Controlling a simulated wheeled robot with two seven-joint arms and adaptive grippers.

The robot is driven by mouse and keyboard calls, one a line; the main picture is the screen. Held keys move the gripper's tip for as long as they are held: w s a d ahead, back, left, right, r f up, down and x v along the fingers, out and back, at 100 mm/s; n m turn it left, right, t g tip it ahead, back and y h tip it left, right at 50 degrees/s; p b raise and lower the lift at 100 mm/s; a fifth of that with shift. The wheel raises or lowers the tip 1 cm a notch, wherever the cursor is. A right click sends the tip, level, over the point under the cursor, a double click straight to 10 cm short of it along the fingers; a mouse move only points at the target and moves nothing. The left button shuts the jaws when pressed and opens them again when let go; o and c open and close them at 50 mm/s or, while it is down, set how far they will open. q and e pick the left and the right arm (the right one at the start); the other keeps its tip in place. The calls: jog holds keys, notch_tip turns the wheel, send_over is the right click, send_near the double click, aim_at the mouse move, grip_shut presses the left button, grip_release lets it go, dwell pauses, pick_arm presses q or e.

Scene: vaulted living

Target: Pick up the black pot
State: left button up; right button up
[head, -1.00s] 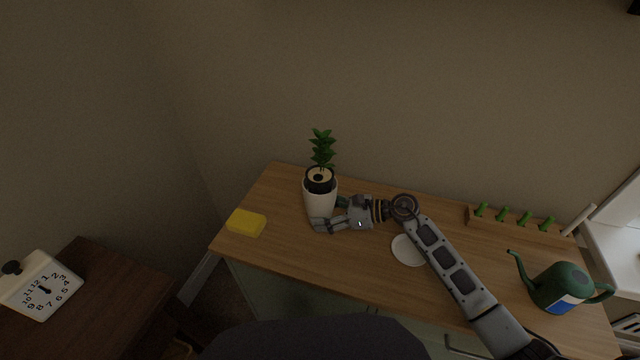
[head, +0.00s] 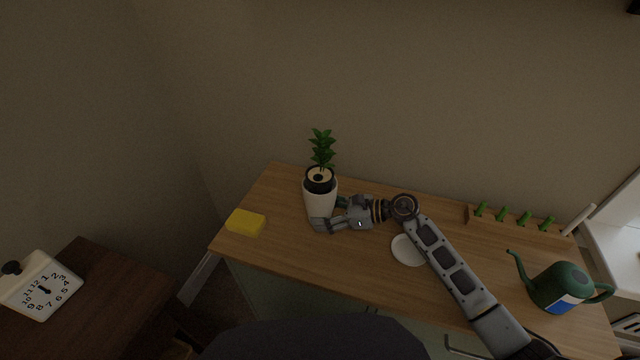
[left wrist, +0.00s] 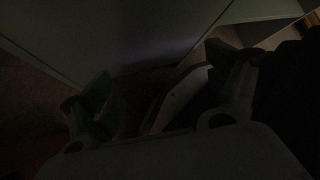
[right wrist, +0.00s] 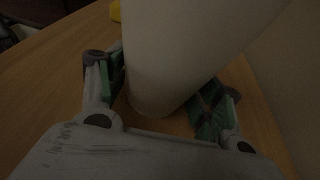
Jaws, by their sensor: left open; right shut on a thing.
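A black pot (head: 320,183) with a leafy green plant (head: 322,147) sits in the mouth of a tall white planter (head: 320,202) on the wooden cabinet top. The black pot's lower part is hidden inside the planter. My right gripper (head: 330,214) is shut on the white planter, low on its body, coming from the right. In the right wrist view the white planter (right wrist: 180,50) fills the space between the fingers (right wrist: 165,85); the black pot is not seen there. My left gripper (left wrist: 165,88) is open and empty in its dark wrist view.
A yellow sponge (head: 246,222) lies left of the planter. A white saucer (head: 407,250) lies beside my right forearm. A green watering can (head: 562,286) and a wooden rack (head: 520,226) with green pegs stand at right. A clock (head: 42,286) is on a dark table at left.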

pick_arm(q)
jog(key=w+d+r+m+t+h, duration=0.1)
jog(key=r+m, duration=0.3)
jog(key=r, duration=0.7)
jog(key=w+d+r+m+t+h, duration=0.1)
jog(key=w+d+r+m, duration=0.2)
jog(key=r, duration=0.9)
jog(key=w+d+r+m+t+h, duration=0.1)
jog(key=w+d+r+m, duration=0.1)
jog(key=r+m, duration=0.4)
jog(key=shift+w+d+r+t+h, duration=0.1)
jog(key=shift+r+t+h, duration=0.05)
jog(key=shift+r, duration=1.3)
jog(key=shift+d+r+t+h, duration=0.1)
jog(key=shift+r+t+h, duration=0.05)
jog(key=shift+r, duration=1.25)
jog(key=d+r+m+g+h, duration=0.2)
jog(key=d+r+m+g, duration=1.2)
jog(key=d+r+m, duration=0.45)
jog(key=w+a+r+t+y, duration=0.4)
jog(key=w+r+y, duration=0.1)
jog(key=w, duration=0.3)
jog(key=w+a+r+t+y, duration=0.4)
jog(key=w+r+t+y, duration=0.1)
jog(key=w+y, duration=0.2)
jog(key=shift+w+a+m+y, duration=0.35)
jog(key=shift+y, duration=0.35)
